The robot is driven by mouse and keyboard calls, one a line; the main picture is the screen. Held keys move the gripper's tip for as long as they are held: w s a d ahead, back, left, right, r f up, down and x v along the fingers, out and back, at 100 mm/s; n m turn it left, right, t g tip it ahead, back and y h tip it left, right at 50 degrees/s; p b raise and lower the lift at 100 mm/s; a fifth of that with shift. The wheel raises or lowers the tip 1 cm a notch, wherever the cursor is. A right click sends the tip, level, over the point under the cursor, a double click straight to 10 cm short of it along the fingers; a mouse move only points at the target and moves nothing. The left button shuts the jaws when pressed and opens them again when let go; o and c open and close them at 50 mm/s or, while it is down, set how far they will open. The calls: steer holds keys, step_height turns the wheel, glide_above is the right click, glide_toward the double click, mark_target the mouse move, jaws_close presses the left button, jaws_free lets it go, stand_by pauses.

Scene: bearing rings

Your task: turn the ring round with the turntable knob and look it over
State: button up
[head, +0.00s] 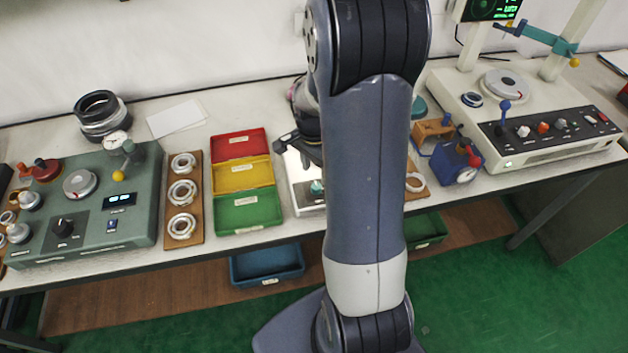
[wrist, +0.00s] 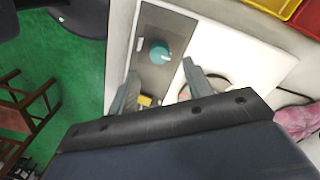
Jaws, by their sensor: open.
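The teal turntable knob (wrist: 160,52) stands on a grey panel at the edge of a white box; it also shows in the head view (head: 316,187). My gripper (wrist: 160,68) is open, its two fingers pointing towards the knob, one to each side of it in the wrist view. In the head view my gripper (head: 302,147) is above the white box (head: 302,204), partly behind my arm. In the wrist view a dark curved edge shows behind the right finger on the bright white top; I cannot tell whether it is the ring.
Red (head: 238,144), yellow (head: 244,175) and green (head: 249,212) trays lie left of the box. A wooden board (head: 173,213) holds three rings. A green gauge device (head: 140,215) stands farther left; a blue device (head: 455,165) stands right. My arm hides the bench middle.

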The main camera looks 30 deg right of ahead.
mark_target(316, 186)
steer(key=shift+s+f, duration=0.1)
steer(key=shift+f, duration=2.7)
steer(key=c, duration=1)
